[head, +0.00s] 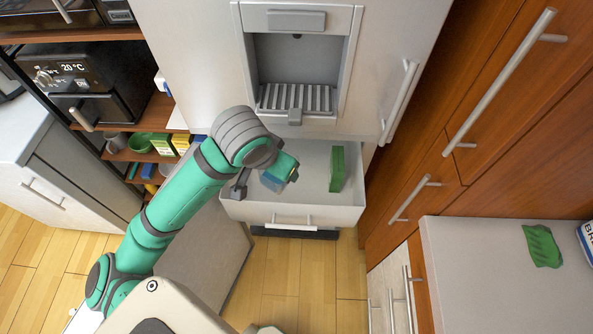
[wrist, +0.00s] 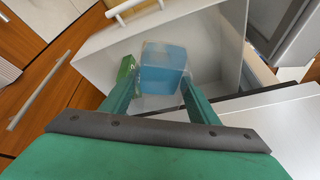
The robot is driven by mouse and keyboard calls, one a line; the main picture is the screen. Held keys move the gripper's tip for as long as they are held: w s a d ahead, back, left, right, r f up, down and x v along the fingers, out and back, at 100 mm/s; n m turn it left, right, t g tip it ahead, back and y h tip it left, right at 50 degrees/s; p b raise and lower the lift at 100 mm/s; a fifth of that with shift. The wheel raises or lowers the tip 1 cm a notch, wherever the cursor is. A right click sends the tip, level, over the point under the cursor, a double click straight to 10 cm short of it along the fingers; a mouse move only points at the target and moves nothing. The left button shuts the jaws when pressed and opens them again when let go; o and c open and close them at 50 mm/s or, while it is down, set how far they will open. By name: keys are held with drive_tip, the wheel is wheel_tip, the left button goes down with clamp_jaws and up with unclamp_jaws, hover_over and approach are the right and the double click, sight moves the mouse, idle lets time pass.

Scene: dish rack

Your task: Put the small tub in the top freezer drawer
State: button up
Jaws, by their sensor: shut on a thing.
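The small tub (wrist: 163,70) is a translucent box with blue contents, held between the two fingers of my gripper (wrist: 158,92). In the head view the tub (head: 272,181) shows at the end of my arm, over the left part of the open top freezer drawer (head: 290,214). The drawer is white, pulled out, and also fills much of the wrist view (wrist: 105,62). My gripper (head: 280,172) is partly hidden by my own wrist in the head view. I cannot tell whether the tub touches the drawer floor.
A green box (head: 337,169) stands in the right part of the drawer. The fridge dispenser (head: 295,75) is above it. Wooden cabinets with handles stand close on the right, beside a counter (head: 490,285) with a green packet (head: 542,246).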

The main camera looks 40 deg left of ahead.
drive_tip(key=w+f+n, duration=0.1)
drive_tip(key=f+n, duration=0.1)
drive_tip(key=w+d+f+n+y, duration=0.1)
drive_tip(key=f+n, duration=0.1)
drive_tip(key=shift+w, duration=0.4)
drive_tip(key=shift+w+d+f+n+g+y, duration=0.1)
drive_tip(key=shift+w+f+n+g+y, duration=0.1)
drive_tip(key=shift+f+n, duration=0.25)
drive_tip(key=shift+w+d+f+n+g+y, duration=0.1)
drive_tip(key=shift+w+f+n, duration=0.1)
drive_tip(key=shift+f+n, duration=0.25)
wheel_tip(320, 180, down, 13)
drive_tip(key=shift+a+f, duration=0.1)
hover_over(295, 186)
drive_tip(key=shift+f, duration=0.65)
drive_tip(key=shift+f, duration=0.6)
drive_tip(key=o, duration=1.3)
